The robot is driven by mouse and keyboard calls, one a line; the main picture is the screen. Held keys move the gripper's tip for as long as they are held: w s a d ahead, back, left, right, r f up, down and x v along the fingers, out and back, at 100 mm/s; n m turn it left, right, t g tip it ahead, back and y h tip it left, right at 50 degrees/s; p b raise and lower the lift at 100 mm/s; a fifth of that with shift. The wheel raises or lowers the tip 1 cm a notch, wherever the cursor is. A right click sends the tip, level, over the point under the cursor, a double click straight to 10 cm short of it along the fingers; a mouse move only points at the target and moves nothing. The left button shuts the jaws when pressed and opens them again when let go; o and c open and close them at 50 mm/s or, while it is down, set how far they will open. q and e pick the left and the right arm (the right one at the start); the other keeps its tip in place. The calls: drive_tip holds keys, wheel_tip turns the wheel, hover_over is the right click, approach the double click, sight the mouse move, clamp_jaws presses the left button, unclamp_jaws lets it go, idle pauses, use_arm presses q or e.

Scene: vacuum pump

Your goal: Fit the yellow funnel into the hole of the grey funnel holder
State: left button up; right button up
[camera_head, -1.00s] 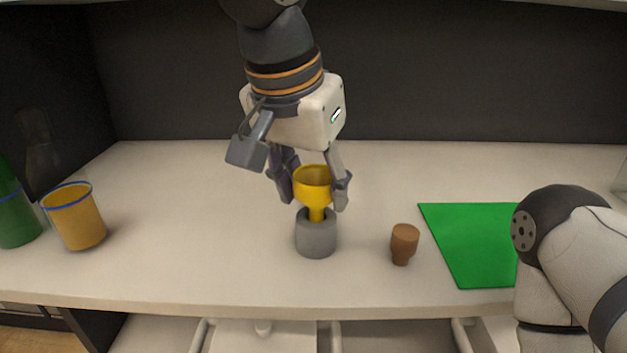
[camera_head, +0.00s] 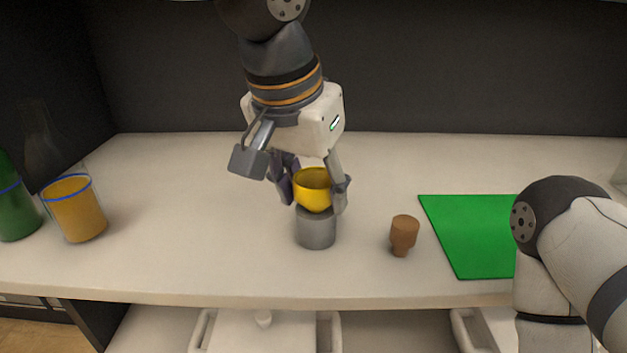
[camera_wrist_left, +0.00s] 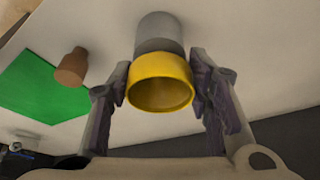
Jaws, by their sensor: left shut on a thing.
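The yellow funnel (camera_head: 313,192) sits upright on top of the grey funnel holder (camera_head: 317,230), with its stem out of sight inside the holder. My left gripper (camera_head: 317,192) is shut on the funnel's cup, one finger on each side. In the left wrist view the yellow funnel (camera_wrist_left: 160,82) lies between the fingers (camera_wrist_left: 160,88), its rim facing the camera. The grey holder (camera_wrist_left: 159,30) shows directly beyond it. My right gripper is out of view; only part of my right arm shows.
A brown stopper (camera_head: 404,234) stands right of the holder, beside a green mat (camera_head: 466,236). At the left are a glass with amber contents and a blue rim (camera_head: 76,212) and a green bottle (camera_head: 14,208). The white table (camera_head: 190,225) is clear around the holder.

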use_arm(q)
drive_tip(key=shift+f, duration=0.25)
drive_tip(key=o, duration=1.1)
drive_tip(key=shift+o, duration=0.2)
drive_tip(key=v, duration=1.2)
